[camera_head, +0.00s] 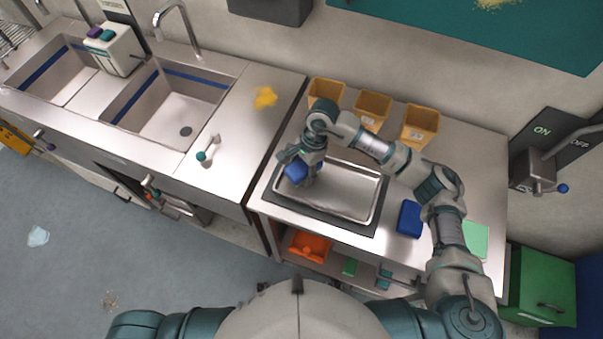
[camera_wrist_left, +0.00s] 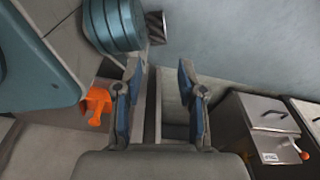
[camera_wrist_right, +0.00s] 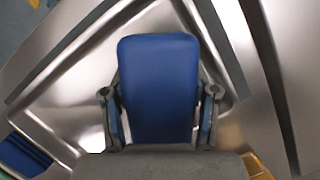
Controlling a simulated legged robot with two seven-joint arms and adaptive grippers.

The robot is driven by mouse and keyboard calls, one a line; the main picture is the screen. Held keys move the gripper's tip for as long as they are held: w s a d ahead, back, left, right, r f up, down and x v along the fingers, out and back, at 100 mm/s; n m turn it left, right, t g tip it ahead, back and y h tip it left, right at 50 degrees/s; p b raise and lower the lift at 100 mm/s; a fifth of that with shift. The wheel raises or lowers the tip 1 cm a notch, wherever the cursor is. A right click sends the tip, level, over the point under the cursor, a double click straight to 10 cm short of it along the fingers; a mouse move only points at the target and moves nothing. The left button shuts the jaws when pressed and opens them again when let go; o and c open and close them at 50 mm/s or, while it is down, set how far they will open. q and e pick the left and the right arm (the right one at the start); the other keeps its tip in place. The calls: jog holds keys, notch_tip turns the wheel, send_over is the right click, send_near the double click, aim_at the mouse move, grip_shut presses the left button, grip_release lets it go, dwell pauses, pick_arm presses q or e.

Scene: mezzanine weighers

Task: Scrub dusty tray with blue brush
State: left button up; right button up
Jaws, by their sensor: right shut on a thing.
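The tray (camera_head: 347,194) is a shallow metal tray lying on a dark mat on the steel counter. My right gripper (camera_head: 300,165) is over the tray's left end and shut on a blue brush (camera_head: 296,173). In the right wrist view the blue brush (camera_wrist_right: 158,85) fills the space between the fingers, with the tray's rim around it. I cannot tell whether the brush touches the tray, and no dust shows clearly. My left gripper (camera_wrist_left: 158,100) is open and empty in the left wrist view, away from the counter; it is not visible in the head view.
Several yellow bins (camera_head: 421,125) stand along the wall behind the tray. A blue block (camera_head: 409,218) and a green pad (camera_head: 474,239) lie to its right. An orange bin (camera_head: 309,246) is on the shelf below.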

aim_at(301, 168)
jog(key=shift+s+d+r, duration=0.1)
jog(key=shift+s+r, duration=0.1)
jog(key=shift+r, duration=0.7)
jog(key=shift+p+v, duration=0.8)
jog(key=shift+v, duration=0.5)
jog(key=shift+s+r, duration=0.15)
jog(key=shift+r, duration=0.5)
pick_arm(q)
jog(key=s+a+f, duration=0.1)
jog(key=s, duration=0.5)
jog(key=shift+f, duration=0.3)
pick_arm(e)
jog(key=shift+a+r, duration=0.15)
jog(key=shift+a, duration=0.15)
pick_arm(q)
jog(key=shift+w+d, duration=0.1)
pick_arm(e)
jog(key=shift+d, duration=0.2)
